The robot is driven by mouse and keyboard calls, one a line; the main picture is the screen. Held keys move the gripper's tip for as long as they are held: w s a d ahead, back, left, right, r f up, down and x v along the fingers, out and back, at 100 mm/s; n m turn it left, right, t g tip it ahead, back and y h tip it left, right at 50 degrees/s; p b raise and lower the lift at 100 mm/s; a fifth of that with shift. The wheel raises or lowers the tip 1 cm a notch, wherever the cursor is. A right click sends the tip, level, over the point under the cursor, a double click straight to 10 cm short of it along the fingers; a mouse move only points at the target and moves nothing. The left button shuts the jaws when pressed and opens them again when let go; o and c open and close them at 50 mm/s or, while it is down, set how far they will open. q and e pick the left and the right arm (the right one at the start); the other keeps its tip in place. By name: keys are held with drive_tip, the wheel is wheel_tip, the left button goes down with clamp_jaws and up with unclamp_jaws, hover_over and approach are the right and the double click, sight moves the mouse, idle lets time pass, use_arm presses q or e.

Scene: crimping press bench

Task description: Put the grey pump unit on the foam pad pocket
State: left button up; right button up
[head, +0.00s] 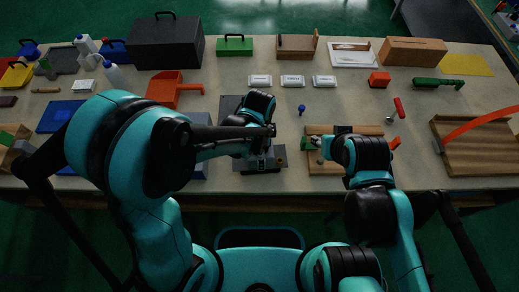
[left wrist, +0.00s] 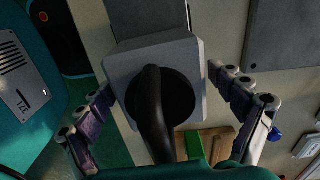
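The grey block (left wrist: 118,70), which looks like the pump unit, stands between the spread fingers of my left gripper (left wrist: 170,115) in the left wrist view. It has a black round part and a curved black bar over it. I see gaps between the fingers and its sides. In the head view my left arm hides most of it, and it is above a dark grey plate (head: 277,152) near the front edge. A flat dark grey panel (head: 228,104), perhaps the foam pad, lies just behind; its pocket is not visible. My right gripper (head: 319,152) is beside a green block (head: 307,144); its fingers are unclear.
A blue-grey box (head: 201,170) stands left of my left gripper. A wooden board (head: 318,130) lies under the right gripper. An orange bin (head: 163,88), white label blocks (head: 292,81) and a blue knob (head: 301,108) are farther back. A wooden tray (head: 470,165) is at right.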

use_arm(q)
drive_tip(key=shift+r, duration=0.35)
wheel_tip(320, 180, up, 12)
drive_tip(key=p, duration=0.4)
drive_tip(key=shift+f+p, duration=0.2)
drive_tip(key=shift+p, duration=0.2)
drive_tip(key=shift+a+r, duration=0.2)
drive_tip(key=shift+a, duration=0.1)
drive_tip(key=s+a+r+n+t, duration=0.2)
drive_tip(key=a+r+n+t, duration=0.1)
drive_tip(key=a+n, duration=0.5)
drive_tip(key=s+a+r+n+t, duration=0.3)
drive_tip(key=a+r+n+t, duration=0.1)
drive_tip(key=a+n, duration=0.5)
drive_tip(key=shift+r, duration=0.55)
drive_tip(key=shift+a, duration=0.1)
drive_tip(key=shift+s+f+b, duration=0.1)
drive_tip(key=shift+f+b, duration=0.3)
